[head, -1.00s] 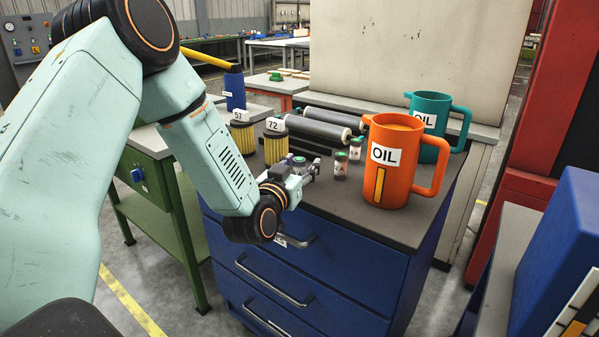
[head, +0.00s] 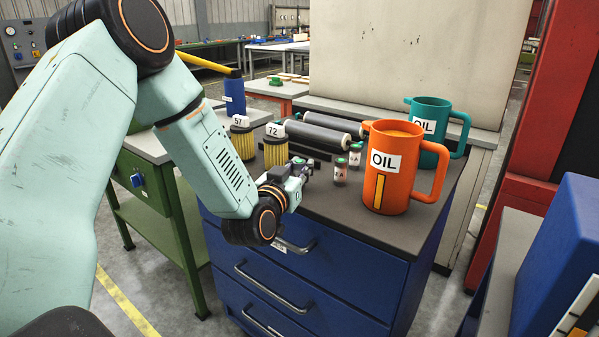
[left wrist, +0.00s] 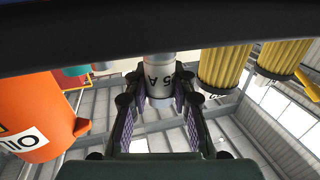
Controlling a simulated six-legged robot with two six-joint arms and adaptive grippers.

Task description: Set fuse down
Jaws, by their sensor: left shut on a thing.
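A fuse (left wrist: 159,78), a pale grey cylinder marked "5 A", sits between the two fingers of my left gripper in the left wrist view. My left gripper (head: 301,168) is shut on it, over the dark top of the blue drawer cabinet (head: 345,207) near its front left part. In the head view the held fuse is too small to make out clearly. Whether it touches the cabinet top, I cannot tell. Two small fuses with green tops (head: 340,173) stand upright to the right of the gripper. My right gripper is not in view.
Yellow filters marked 57 (head: 243,145) and 72 (head: 275,152) stand behind and left of the gripper. Dark rollers (head: 318,137) lie behind. An orange oil jug (head: 393,195) and a teal one (head: 427,115) stand right. The cabinet top before the orange jug is clear.

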